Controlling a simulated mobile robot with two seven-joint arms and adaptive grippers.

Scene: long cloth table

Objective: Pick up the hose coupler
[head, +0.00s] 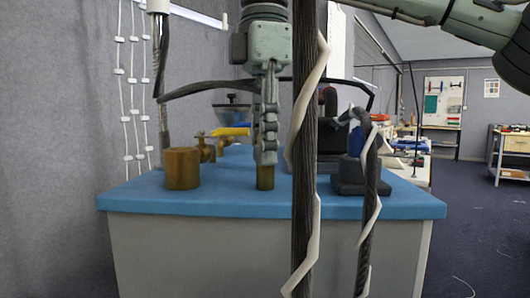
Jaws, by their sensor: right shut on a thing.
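The hose coupler appears to be the small brass-brown cylinder (265,180) near the front middle of the blue table top. My right gripper (266,156) points straight down over it, and its fingers are shut on the cylinder's upper part. The lower part shows below the fingertips; I cannot tell whether it touches the table. My left gripper is not in view.
A wider brown cylinder (182,168) stands to the left, with a brass tap-like fitting (206,148) behind it. A dark block-shaped device (348,178) stands to the right. Dark cables with pale wrapping hang in front. The blue table (225,204) has a clear front strip.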

